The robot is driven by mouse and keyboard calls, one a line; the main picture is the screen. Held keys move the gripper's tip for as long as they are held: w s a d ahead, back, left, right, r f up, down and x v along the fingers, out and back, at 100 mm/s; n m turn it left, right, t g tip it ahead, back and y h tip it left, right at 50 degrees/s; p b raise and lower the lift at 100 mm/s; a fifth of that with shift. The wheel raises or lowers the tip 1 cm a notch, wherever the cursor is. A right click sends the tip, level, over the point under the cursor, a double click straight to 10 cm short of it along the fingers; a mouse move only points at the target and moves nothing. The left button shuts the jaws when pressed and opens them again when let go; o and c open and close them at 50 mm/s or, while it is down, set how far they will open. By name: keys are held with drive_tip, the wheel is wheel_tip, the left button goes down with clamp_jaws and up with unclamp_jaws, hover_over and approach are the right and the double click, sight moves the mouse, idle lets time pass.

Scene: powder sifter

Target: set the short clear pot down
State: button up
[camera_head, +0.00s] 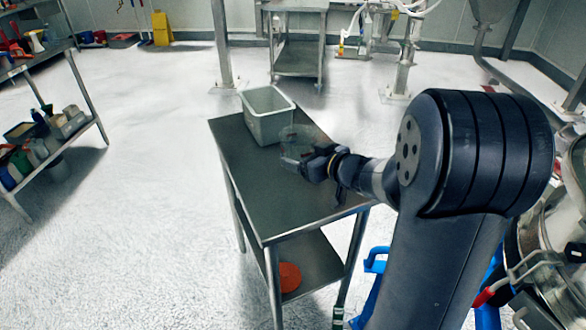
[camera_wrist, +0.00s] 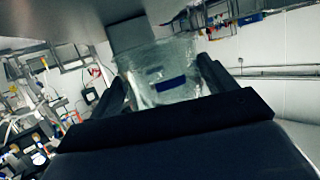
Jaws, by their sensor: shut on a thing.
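The short clear pot shows faintly in the head view (camera_head: 303,133), just in front of the pale bin. In the wrist view the clear pot (camera_wrist: 160,70) sits between the two dark fingers, with a dark blue patch showing on or through it. My gripper (camera_head: 293,161) is shut on the pot over the steel table (camera_head: 250,192); it also shows in the wrist view (camera_wrist: 165,90). Whether the pot's base touches the tabletop cannot be told, as the pot is see-through and partly hidden by the gripper.
A pale open bin (camera_head: 273,130) stands at the table's far end, close to the pot. The table's near part is clear. An orange-red round thing (camera_head: 290,276) lies on the lower shelf. Side shelving (camera_head: 88,115) stands at left, machinery (camera_head: 548,285) at right.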

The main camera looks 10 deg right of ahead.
wheel_tip(320, 180, down, 8)
drive_tip(key=shift+r+b, duration=0.25)
drive_tip(key=shift+b, duration=0.7)
drive_tip(key=shift+f, duration=0.2)
drive_tip(key=o, duration=1.2)
drive_tip(key=shift+r, duration=0.25)
drive_tip(key=p+v, duration=0.1)
drive_tip(key=v, duration=1.1)
drive_tip(key=shift+p, duration=0.4)
